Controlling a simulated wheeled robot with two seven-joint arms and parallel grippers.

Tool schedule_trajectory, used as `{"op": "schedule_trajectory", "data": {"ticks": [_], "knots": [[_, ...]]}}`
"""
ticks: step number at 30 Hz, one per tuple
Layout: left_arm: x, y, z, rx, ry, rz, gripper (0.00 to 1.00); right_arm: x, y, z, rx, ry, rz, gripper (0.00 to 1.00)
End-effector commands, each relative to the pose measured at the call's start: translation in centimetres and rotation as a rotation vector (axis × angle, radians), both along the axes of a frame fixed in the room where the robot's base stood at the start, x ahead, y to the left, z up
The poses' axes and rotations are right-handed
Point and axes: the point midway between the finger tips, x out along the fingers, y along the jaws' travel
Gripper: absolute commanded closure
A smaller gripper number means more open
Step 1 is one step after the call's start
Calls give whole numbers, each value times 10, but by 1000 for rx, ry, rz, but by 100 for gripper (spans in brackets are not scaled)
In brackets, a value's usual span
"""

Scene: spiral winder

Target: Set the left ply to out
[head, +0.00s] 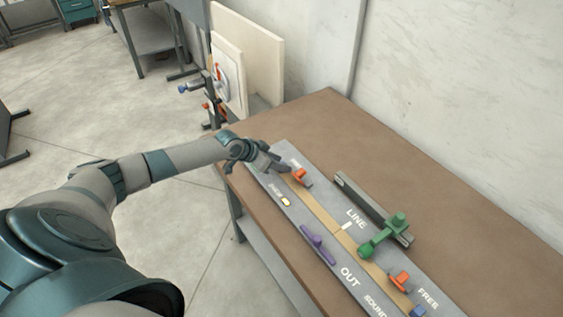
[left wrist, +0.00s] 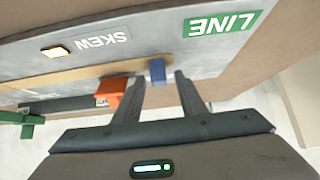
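A long grey panel (head: 330,262) lies on the brown table, with a tan strip (head: 318,207) along it. At its far end is an orange block (head: 300,175); the left wrist view shows it (left wrist: 112,95) beside a small blue block (left wrist: 158,70). My left gripper (head: 280,165) is over this end. Its two fingers (left wrist: 158,88) are apart, with the blue block in line with the gap; contact cannot be told. Another orange block (head: 400,281) and blue block (head: 418,312) are at the near end. No part visibly reads "left ply". My right gripper is out of view.
A purple handle (head: 318,243) is near "OUT". A green piece (head: 385,236) sits by a dark rail (head: 365,202). An amber lamp (head: 286,202) is beside "SKEW"; a green "LINE" label (left wrist: 222,23) shows in the wrist view. The brown table's (head: 440,190) right side is clear, against a wall.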

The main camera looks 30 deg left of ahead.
Motion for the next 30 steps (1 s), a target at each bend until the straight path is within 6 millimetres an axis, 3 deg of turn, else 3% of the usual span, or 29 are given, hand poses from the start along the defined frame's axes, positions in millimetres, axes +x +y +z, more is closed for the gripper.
{"op": "schedule_trajectory", "data": {"ticks": [15, 16, 21, 30], "knots": [[8, -4, -10, 0, 1, -1, 62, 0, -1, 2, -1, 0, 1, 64], [8, -4, -10, 0, 1, -1, 65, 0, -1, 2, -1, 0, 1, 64], [8, -4, -10, 0, 1, -1, 100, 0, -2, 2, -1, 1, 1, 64], [11, 1, -13, 1, -1, 0, 100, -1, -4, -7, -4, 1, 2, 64]]}}
